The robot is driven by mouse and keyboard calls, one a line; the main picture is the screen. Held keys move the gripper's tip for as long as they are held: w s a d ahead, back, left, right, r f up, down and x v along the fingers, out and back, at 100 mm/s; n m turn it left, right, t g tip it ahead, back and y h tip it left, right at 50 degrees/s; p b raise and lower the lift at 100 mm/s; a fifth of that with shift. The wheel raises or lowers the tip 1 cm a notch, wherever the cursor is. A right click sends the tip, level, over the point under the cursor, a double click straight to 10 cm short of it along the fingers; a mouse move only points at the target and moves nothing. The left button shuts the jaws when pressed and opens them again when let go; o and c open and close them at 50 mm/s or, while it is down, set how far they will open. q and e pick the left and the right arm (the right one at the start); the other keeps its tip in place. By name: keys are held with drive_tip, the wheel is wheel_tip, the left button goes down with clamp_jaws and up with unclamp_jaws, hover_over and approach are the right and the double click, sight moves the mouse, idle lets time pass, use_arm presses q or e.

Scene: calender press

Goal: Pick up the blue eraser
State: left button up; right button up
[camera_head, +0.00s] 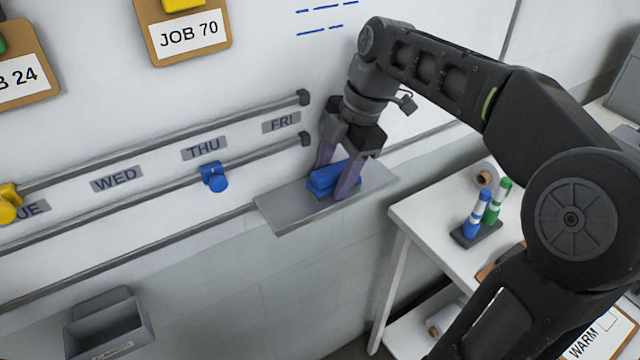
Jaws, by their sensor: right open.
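The blue eraser (325,179) lies on a grey shelf (285,211) fixed to the white wall board. My right gripper (334,180) comes down over the eraser from above. Its jaws are open, with one finger on the far left side and one in front of the eraser at the right. The front finger hides part of the eraser's right end. I cannot tell whether the fingers touch it. My left gripper is not in view.
Rails with a blue slider (214,177) and a yellow slider (9,203) run along the board left of the shelf. A white table (425,222) at the right holds blue and green markers (477,213) in a stand. A grey bin (109,325) hangs at lower left.

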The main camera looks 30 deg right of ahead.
drive_tip(key=shift+s+d, duration=0.15)
drive_tip(key=shift+d, duration=0.1)
drive_tip(key=shift+a, duration=0.15)
drive_tip(key=shift+c, duration=0.4)
clamp_jaws()
